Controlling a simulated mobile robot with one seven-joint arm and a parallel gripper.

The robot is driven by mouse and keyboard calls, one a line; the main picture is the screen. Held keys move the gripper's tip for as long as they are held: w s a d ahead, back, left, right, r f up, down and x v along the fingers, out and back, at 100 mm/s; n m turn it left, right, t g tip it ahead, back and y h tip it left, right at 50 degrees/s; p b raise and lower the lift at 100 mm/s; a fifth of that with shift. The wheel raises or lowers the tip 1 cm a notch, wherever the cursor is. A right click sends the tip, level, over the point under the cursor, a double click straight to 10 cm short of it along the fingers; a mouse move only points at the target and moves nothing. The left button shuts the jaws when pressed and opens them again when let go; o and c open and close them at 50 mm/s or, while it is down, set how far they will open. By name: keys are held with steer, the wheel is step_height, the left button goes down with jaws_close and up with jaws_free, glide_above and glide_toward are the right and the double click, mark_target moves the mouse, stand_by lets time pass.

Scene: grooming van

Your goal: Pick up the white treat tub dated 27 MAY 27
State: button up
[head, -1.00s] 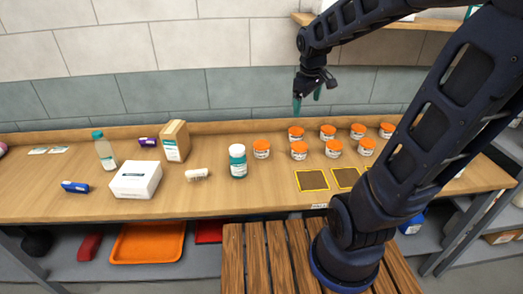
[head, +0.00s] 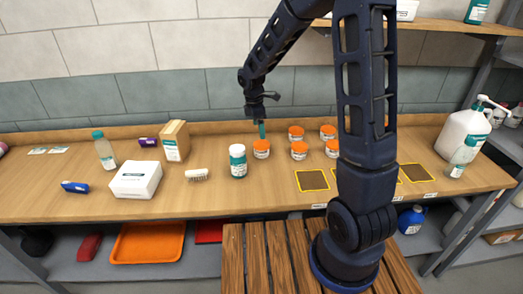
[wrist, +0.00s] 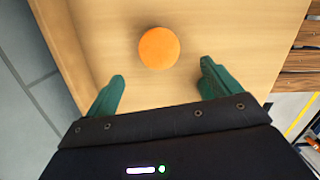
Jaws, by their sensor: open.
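Several small white treat tubs with orange lids stand on the wooden bench in the head view. One tub (head: 261,149) stands at the left end of the group, and its orange lid (wrist: 159,48) shows in the wrist view. Other tubs stand to its right, at the back (head: 296,133) and in front (head: 299,151). My gripper (head: 262,132) is just above and behind the leftmost tub. In the wrist view my gripper (wrist: 162,84) is open and empty, with the lid ahead of its green fingertips. The label dates are too small to read.
A brush (head: 197,175), a white box (head: 136,179) and a carton (head: 175,141) are further left. Yellow-edged dark squares (head: 312,180) lie in front. A large white pump bottle (head: 462,135) stands at right.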

mark_target(261, 144)
steer(key=shift+a+f, duration=0.1)
steer(key=shift+f, duration=0.2)
steer(key=f, duration=0.3)
steer(key=d+f, duration=0.1)
steer(key=f, duration=0.6)
steer(key=shift+w+d+f, duration=0.2)
steer(key=shift+d, duration=0.05)
steer(key=c, duration=1.1)
